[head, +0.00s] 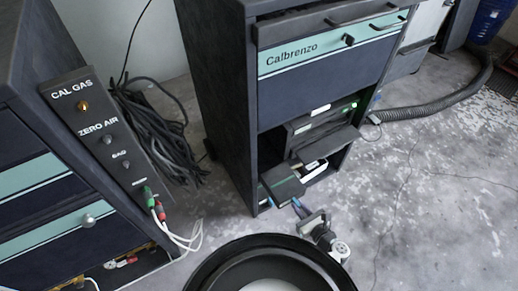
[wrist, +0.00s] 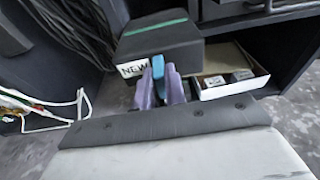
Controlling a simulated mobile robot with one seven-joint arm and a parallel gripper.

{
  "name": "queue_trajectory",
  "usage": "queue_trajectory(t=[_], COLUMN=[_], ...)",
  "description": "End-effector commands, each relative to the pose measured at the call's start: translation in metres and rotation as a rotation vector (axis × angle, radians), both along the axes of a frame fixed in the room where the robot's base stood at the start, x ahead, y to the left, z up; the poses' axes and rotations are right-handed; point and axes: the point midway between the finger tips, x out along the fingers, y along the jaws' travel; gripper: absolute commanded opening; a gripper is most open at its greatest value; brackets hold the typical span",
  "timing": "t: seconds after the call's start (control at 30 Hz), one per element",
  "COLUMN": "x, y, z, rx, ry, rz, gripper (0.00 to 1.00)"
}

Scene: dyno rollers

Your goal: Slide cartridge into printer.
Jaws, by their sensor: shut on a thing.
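The cartridge (head: 284,184) is a dark block in front of the cabinet's lower opening. In the wrist view the cartridge (wrist: 160,43) shows a green stripe on top and a white NEW label. My gripper (head: 299,208) has purple fingers, shut on a blue tab at the cartridge's near face; the fingers also show in the wrist view (wrist: 159,84). The printer (head: 318,127) is a dark unit with a green light, on the cabinet shelf above and behind the cartridge. A dark flap (head: 332,143) juts out at its front. The printer's slot is not clearly visible.
A white open box (wrist: 238,85) with small dark items lies right of the cartridge, low in the cabinet (head: 228,80). A CAL GAS panel (head: 100,130) and black cables (head: 158,130) stand left. The floor (head: 430,200) at right is largely clear.

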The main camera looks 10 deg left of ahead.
Motion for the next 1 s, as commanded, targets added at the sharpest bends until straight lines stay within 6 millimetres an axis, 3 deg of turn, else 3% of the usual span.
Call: queue_trajectory(t=[1.0], x=[-0.056], y=[-0.042], z=[0.001], rx=[0.0], ry=[-0.002], rz=[-0.002], gripper=[0.0])
